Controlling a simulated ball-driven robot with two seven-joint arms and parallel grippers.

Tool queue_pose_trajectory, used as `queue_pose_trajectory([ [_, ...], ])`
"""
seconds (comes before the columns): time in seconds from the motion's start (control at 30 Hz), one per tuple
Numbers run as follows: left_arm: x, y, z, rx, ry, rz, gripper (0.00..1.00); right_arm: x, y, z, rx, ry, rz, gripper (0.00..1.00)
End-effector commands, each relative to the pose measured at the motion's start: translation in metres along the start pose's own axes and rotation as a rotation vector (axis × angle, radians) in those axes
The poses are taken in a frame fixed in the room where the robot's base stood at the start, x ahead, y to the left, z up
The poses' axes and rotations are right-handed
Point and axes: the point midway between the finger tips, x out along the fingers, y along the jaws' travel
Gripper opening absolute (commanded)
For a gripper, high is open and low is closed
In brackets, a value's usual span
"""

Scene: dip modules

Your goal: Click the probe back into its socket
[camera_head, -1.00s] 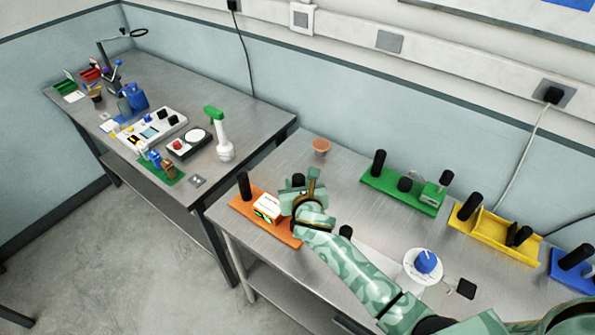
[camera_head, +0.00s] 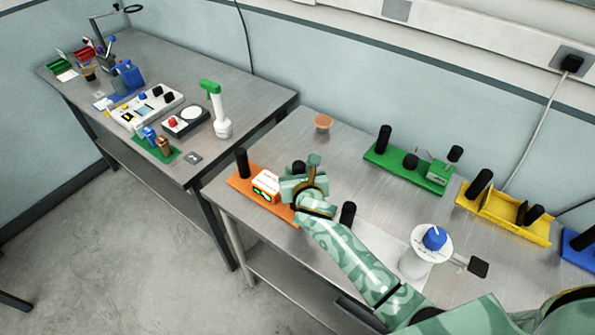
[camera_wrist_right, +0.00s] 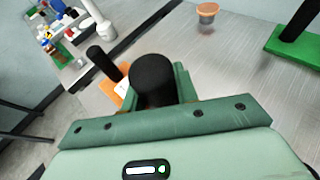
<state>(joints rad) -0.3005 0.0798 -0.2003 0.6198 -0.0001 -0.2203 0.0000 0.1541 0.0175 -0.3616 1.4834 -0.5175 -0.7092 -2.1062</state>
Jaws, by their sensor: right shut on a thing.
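My right gripper (camera_head: 303,182) is over the right part of an orange module board (camera_head: 236,184) on the near bench. It is shut on a black cylinder (camera_wrist_right: 153,75), whose round top shows between the fingers in the wrist view. The board also carries a white box with a green-lit face (camera_head: 266,186) and an upright black post (camera_head: 242,163), also in the wrist view (camera_wrist_right: 100,60). I cannot tell whether the held cylinder is the probe. My gripper hides the cylinder's lower end and any socket below it. My left gripper is not in view.
A black post (camera_head: 347,212) stands close beside my right arm. A white pedestal with a blue knob (camera_head: 434,238) stands right of it. Green (camera_head: 375,156) and yellow (camera_head: 520,231) modules line the back. An orange cup (camera_head: 322,121) stands behind.

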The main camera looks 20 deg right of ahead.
Motion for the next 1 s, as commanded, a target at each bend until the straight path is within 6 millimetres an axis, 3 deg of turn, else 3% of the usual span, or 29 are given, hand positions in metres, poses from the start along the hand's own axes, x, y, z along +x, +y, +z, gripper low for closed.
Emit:
queue_pose_trajectory([
  [1.0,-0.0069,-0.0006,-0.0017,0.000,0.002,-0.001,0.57,-0.0015,-0.0008,-0.0003,0.000,-0.001,0.000,0.07],
])
